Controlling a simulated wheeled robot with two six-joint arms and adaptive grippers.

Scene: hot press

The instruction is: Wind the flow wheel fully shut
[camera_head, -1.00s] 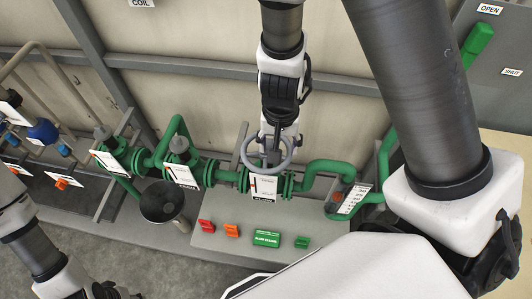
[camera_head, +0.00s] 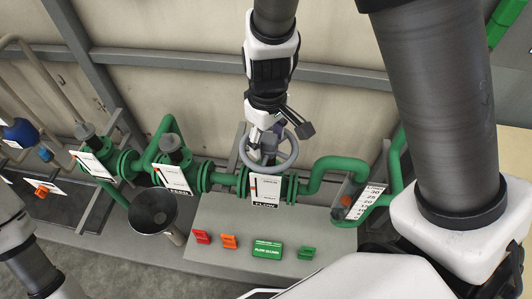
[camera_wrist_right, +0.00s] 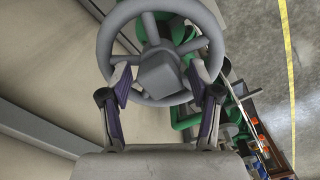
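The grey flow wheel (camera_head: 292,155) sits on the green pipe line, above a white card marked FLOW (camera_head: 268,188). It also shows in the right wrist view (camera_wrist_right: 106,42), with its spokes and blocky hub. My right gripper (camera_head: 266,148) is at the wheel from above. In the right wrist view its two fingers (camera_wrist_right: 160,83) are spread apart on either side of the hub, overlapping the near part of the rim. I cannot tell whether they touch it. The card has a small red mark at its left edge. My left arm shows at the lower left; its gripper is out of frame.
Two more valves with cards (camera_head: 174,176) are further left.

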